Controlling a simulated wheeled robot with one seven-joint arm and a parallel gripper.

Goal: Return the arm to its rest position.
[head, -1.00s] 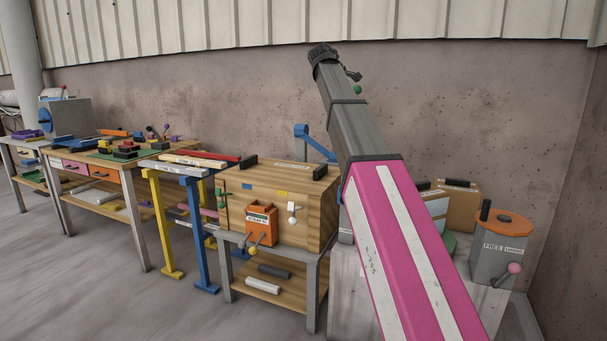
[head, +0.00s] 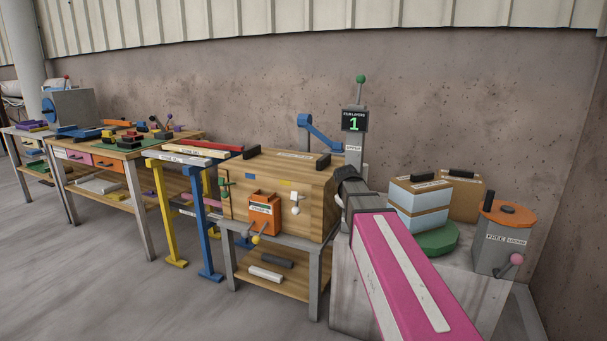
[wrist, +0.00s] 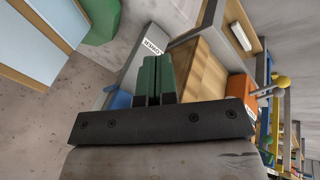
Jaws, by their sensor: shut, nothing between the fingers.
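My gripper (wrist: 156,80) shows in the wrist view as two green fingers pressed together, with nothing between them. In the head view my pink and grey arm reaches up from the lower right, and its dark end is beside the right side of the wooden chest (head: 275,190). The fingers are hidden in the head view. The arm passes in front of the pale stone slab (head: 465,300). In the wrist view the fingers stand in front of the wooden chest (wrist: 200,68) and a grey post with a label (wrist: 146,45).
On the slab are a blue and brown box (head: 418,200) on a green disc (head: 436,240) and a grey canister (head: 495,252) with an orange top. A post with a display (head: 354,121) reading 1 and a blue lever (head: 322,134) stand behind. Workbenches (head: 125,160) line the left.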

